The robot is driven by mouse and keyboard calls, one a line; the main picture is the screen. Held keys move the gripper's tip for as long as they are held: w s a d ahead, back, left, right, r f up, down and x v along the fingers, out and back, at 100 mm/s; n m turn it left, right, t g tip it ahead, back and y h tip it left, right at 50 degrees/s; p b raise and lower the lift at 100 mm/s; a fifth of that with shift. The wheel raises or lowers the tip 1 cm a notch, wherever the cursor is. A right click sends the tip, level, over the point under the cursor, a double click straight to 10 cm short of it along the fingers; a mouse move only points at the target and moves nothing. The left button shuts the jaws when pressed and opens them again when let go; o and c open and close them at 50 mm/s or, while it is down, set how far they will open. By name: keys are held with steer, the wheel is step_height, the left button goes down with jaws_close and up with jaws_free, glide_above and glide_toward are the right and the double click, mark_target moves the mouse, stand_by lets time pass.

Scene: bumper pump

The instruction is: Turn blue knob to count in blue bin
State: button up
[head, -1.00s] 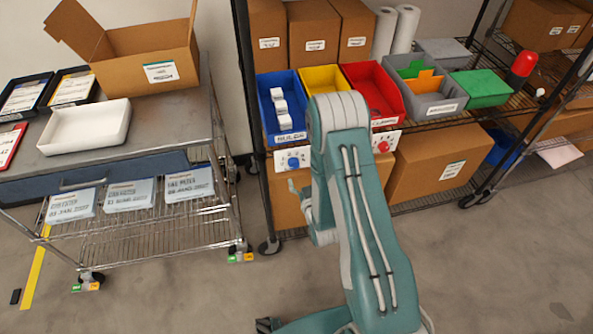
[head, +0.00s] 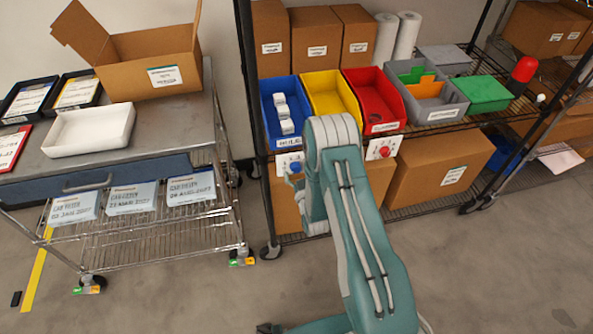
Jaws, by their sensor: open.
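The blue bin (head: 268,113) stands at the left end of the shelf row and holds a line of small white items (head: 283,112). The blue knob (head: 295,167) is on a white panel (head: 281,160) below the bin's front. My teal and grey arm covers the area just right of the knob. My gripper (head: 294,180) shows only as a small grey part beside the arm, just below the knob panel. It is open, and most of it is hidden behind my arm. I cannot tell whether it touches the knob.
A yellow bin (head: 330,88), a red bin (head: 388,112) and a grey bin (head: 440,108) stand to the right. A red knob (head: 383,151) is on a panel below the red bin. Cardboard boxes (head: 440,165) fill the lower shelf. A metal cart (head: 160,130) stands at the left.

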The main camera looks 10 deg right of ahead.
steer(key=shift+w, duration=0.3)
steer(key=c, duration=1.1)
steer(key=shift+c, duration=0.2)
